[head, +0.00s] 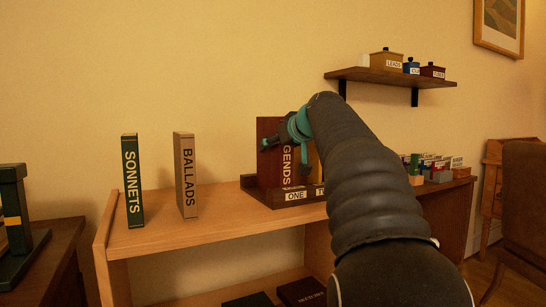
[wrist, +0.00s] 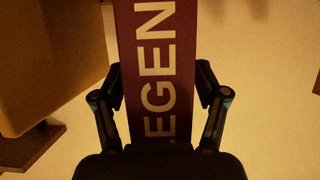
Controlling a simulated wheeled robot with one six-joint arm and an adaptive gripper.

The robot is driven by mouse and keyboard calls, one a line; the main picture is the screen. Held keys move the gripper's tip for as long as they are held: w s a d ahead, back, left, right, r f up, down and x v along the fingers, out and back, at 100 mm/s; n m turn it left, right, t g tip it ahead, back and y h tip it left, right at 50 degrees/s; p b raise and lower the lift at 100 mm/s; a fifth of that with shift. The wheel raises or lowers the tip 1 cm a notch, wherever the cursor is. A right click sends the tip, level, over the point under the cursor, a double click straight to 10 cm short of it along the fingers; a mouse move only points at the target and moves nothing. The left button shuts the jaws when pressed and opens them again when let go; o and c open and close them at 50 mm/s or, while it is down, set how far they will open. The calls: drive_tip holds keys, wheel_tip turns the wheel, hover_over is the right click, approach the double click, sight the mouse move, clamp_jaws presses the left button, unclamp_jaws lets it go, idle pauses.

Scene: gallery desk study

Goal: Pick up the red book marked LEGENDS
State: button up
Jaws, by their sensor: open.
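The red book marked LEGENDS (head: 286,172) stands upright in a dark wooden holder (head: 262,197) on the shelf top, at the place labelled ONE. My gripper (head: 284,138) is at the upper part of its spine in the head view and hides the first letters. In the wrist view the dark red spine of the book (wrist: 156,45) runs between the two fingers of my gripper (wrist: 160,82). The fingers are open, one on each side of the spine, with a gap showing at the right. Whether either finger touches the book cannot be told.
A yellowish book (head: 316,168) stands just right of the red one, partly hidden by my arm. The green SONNETS book (head: 132,180) and tan BALLADS book (head: 186,175) stand to the left on the shelf top. A wall shelf (head: 392,78) with small labelled boxes hangs at upper right.

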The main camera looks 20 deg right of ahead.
drive_tip(key=shift+w, duration=0.3)
clamp_jaws()
drive_tip(key=shift+r, duration=0.1)
